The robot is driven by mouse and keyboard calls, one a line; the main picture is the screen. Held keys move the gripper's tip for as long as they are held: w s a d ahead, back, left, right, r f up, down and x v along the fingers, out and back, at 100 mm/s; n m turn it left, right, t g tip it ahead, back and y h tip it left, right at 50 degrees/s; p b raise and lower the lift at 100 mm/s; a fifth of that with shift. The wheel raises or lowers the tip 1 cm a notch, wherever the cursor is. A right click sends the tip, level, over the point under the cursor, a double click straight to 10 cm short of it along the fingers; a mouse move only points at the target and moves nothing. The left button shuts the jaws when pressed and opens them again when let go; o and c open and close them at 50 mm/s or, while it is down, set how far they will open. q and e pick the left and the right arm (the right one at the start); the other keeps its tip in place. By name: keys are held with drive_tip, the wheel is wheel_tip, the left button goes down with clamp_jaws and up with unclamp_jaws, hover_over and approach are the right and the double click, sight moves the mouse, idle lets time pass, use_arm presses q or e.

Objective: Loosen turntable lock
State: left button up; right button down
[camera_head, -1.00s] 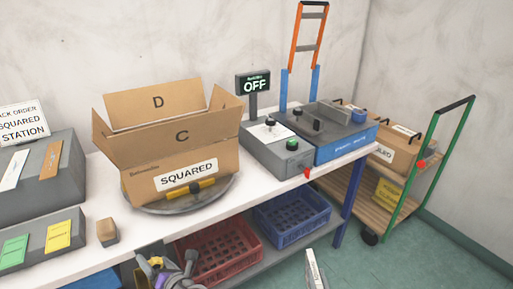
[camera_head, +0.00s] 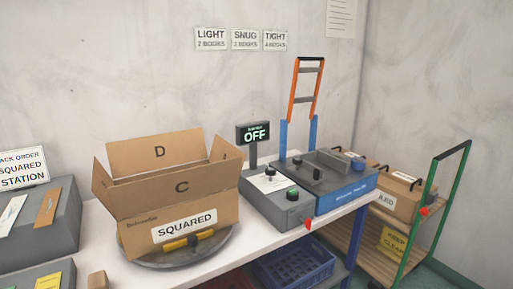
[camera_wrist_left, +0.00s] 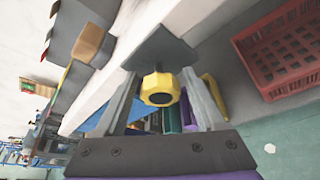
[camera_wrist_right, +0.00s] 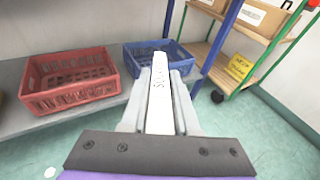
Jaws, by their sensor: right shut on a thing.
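A yellow faceted knob (camera_wrist_left: 160,88) with a dark centre sits under a grey bracket (camera_wrist_left: 160,50) at the table's edge in the left wrist view. My left gripper (camera_wrist_left: 160,98) is open, its fingers spread either side of the knob; contact cannot be told. In the head view, the grey round turntable (camera_head: 215,255) carries an open carton (camera_head: 140,212) labelled SQUARED, with a yellow bar (camera_head: 177,244) at its front. My right gripper (camera_wrist_right: 160,95) is shut on a white lettered bar (camera_wrist_right: 160,100). Neither gripper shows in the head view.
A red crate (camera_wrist_right: 70,80) and a blue crate (camera_wrist_right: 160,55) stand on the lower shelf. A grey control box (camera_head: 280,205) and an OFF display (camera_head: 254,134) are right of the carton. A green-handled cart (camera_head: 440,205) stands at the right.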

use_arm(q)
drive_tip(key=shift+o, duration=0.5)
drive_tip(key=shift+s, duration=0.1)
use_arm(e)
drive_tip(key=shift+r, duration=0.15)
use_arm(q)
drive_tip(key=s+d, duration=0.1)
drive_tip(key=s, duration=0.1)
drive_tip(key=s+d, duration=0.1)
drive_tip(key=s, duration=0.1)
drive_tip(key=shift+d, duration=0.3)
